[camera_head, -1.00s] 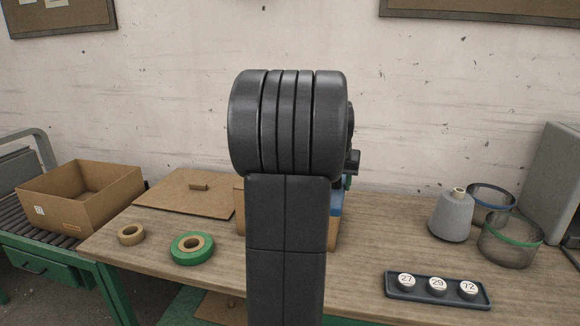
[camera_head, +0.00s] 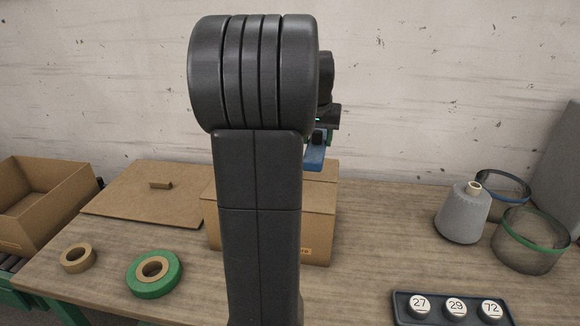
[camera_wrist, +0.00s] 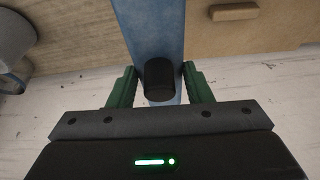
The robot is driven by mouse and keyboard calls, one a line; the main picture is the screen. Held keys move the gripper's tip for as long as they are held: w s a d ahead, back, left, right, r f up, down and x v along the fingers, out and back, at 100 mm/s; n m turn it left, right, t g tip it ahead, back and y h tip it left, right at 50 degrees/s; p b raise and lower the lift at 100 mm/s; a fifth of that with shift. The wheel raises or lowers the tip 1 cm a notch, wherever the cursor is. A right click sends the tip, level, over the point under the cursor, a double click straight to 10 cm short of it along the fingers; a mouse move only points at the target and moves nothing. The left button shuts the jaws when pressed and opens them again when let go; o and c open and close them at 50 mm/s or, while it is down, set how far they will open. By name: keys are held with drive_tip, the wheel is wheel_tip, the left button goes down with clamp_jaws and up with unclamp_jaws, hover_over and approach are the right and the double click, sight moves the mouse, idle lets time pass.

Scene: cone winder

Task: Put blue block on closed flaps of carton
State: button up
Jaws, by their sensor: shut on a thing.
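My gripper (camera_head: 326,137) is partly hidden behind my own arm in the head view. The blue block (camera_wrist: 150,30) runs up out of the wrist picture. The brown carton (camera_head: 318,222) stands on the table, largely hidden by my arm. The block appears at the height of the carton's top or above it; I cannot tell whether they touch.
A flat cardboard sheet (camera_head: 130,204) with a small brown piece lies left of the carton. Tape rolls (camera_head: 154,275) lie in front of it. An open box (camera_head: 40,205) is at far left. A grey cone (camera_head: 462,215), mesh rings (camera_head: 530,243) and a numbered tray (camera_head: 403,308) are at right.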

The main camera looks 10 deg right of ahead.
sight(316, 147)
wheel_tip(316, 147, down, 9)
drive_tip(key=shift+r+p, duration=0.2)
drive_tip(key=shift+p, duration=0.2)
drive_tip(key=shift+f, duration=0.1)
drive_tip(key=o, duration=1.4)
drive_tip(key=shift+s, duration=0.1)
drive_tip(key=shift+o, duration=0.2)
drive_tip(key=shift+r, duration=0.3)
drive_tip(key=b+v, duration=0.1)
drive_tip(key=v, duration=1)
drive_tip(key=shift+s+a+r, duration=0.1)
drive_tip(key=shift+s+r, duration=0.15)
